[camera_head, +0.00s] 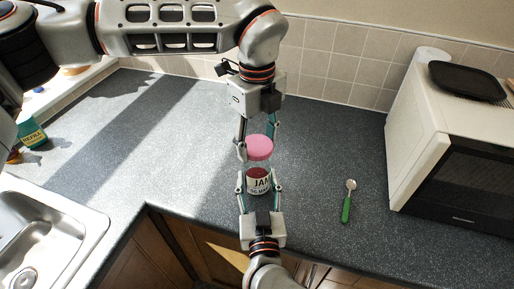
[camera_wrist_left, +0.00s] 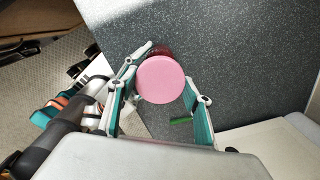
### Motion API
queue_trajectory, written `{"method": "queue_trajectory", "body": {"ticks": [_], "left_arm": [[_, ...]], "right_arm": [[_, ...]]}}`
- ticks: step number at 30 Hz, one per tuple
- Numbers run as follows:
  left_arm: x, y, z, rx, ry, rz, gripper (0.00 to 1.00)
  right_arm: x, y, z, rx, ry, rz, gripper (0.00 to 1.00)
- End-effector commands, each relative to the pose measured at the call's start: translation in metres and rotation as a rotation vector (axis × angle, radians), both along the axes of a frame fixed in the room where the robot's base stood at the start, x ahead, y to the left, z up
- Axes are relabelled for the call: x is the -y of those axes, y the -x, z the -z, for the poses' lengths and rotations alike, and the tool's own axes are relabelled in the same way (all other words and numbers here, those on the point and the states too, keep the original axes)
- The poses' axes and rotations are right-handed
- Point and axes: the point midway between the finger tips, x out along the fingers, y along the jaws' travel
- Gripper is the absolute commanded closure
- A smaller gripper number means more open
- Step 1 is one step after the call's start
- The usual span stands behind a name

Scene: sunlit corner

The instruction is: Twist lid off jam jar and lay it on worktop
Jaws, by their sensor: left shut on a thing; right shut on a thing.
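The jam jar (camera_head: 259,181), with dark red contents and a white label, is upright over the worktop (camera_head: 320,150). My right gripper (camera_head: 258,188) is shut on the jar from the front. The pink lid (camera_head: 259,148) is above the jar, and my left gripper (camera_head: 258,151) is shut on it from behind. A pale band shows between lid and jam; I cannot tell if it is glass or a gap. In the left wrist view the round lid (camera_wrist_left: 161,80) sits between the fingers and hides most of the jar (camera_wrist_left: 158,49).
A green-handled spoon (camera_head: 347,202) lies right of the jar. A microwave (camera_head: 450,165) with a black tray (camera_head: 466,81) on top stands at the right. A sink (camera_head: 45,240) is at the lower left. The worktop left of the jar is clear.

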Motion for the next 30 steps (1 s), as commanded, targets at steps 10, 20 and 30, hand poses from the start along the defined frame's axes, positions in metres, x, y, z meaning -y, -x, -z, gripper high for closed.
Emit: {"method": "queue_trajectory", "body": {"ticks": [10,20,30], "left_arm": [[0.0,0.0,-0.015,-0.001,0.0,-0.001,0.76],[0.0,0.0,-0.015,-0.001,0.0,-0.001,0.76],[0.0,0.0,-0.015,-0.001,0.0,-0.001,0.76]], "right_arm": [[0.0,0.0,0.0,0.0,0.0,0.0,1.0],[0.0,0.0,0.0,0.0,0.0,0.0,0.32],[0.002,0.028,0.002,-0.004,0.0,-0.001,0.32]]}}
